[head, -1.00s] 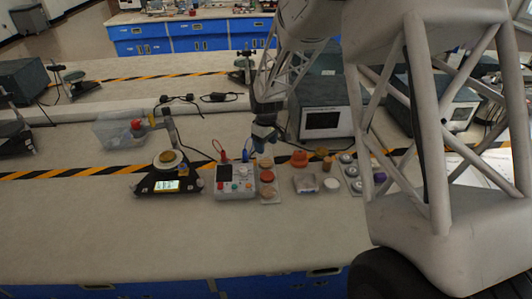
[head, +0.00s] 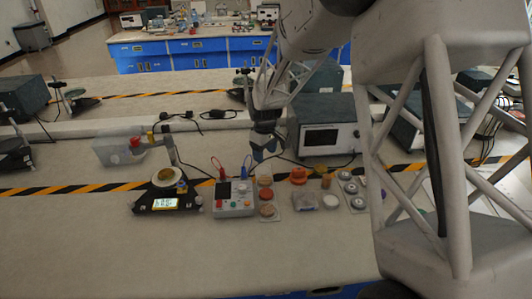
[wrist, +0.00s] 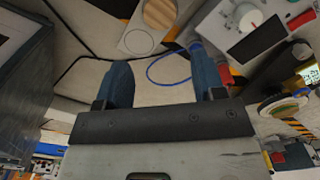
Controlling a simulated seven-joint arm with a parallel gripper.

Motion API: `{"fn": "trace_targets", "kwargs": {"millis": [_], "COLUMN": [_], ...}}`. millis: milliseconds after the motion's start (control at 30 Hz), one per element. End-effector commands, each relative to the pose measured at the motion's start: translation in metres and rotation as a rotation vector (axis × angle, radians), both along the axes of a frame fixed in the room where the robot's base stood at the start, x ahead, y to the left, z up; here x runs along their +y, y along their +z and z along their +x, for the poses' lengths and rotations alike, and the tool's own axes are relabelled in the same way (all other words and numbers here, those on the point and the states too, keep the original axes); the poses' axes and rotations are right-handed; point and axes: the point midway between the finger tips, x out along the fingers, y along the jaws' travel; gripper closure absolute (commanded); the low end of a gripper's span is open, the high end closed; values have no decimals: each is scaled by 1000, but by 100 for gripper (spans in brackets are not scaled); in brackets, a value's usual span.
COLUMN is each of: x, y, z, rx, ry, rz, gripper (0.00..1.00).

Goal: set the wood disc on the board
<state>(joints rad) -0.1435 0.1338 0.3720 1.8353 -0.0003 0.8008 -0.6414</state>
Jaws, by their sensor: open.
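A wood disc with striped grain (wrist: 160,12) shows at the top of the wrist view, cut off by the frame edge. It lies on a pale board (wrist: 127,24) beside a bare outlined circle. In the head view the narrow board (head: 278,215) lies on the bench, with a brown disc (head: 267,210) and an orange-red disc (head: 266,194) along it; a tan round piece (head: 265,181) is at its far end. My gripper (head: 260,153) is above and behind that end. In the wrist view its dark blue fingers (wrist: 162,82) are apart, with nothing between them.
A control box (head: 235,207) with red and blue leads stands left of the board. A scale (head: 165,203) is farther left. A clear bag (head: 304,202), an orange piece (head: 298,175) and a tray of grey rounds (head: 352,189) are to the right. The front bench is clear.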

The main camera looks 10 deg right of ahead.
Motion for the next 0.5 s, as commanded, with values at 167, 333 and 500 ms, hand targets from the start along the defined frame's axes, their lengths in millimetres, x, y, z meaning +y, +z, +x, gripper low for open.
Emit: {"fn": "trace_targets", "kwargs": {"millis": [167, 333, 500], "x": [0, -2, -9], "y": [0, 5, 25], "z": [0, -4, -19], "rx": [0, -3, -16], "ry": [0, -9, -43], "rz": [0, 0, 2], "gripper": [37, 37, 37]}}
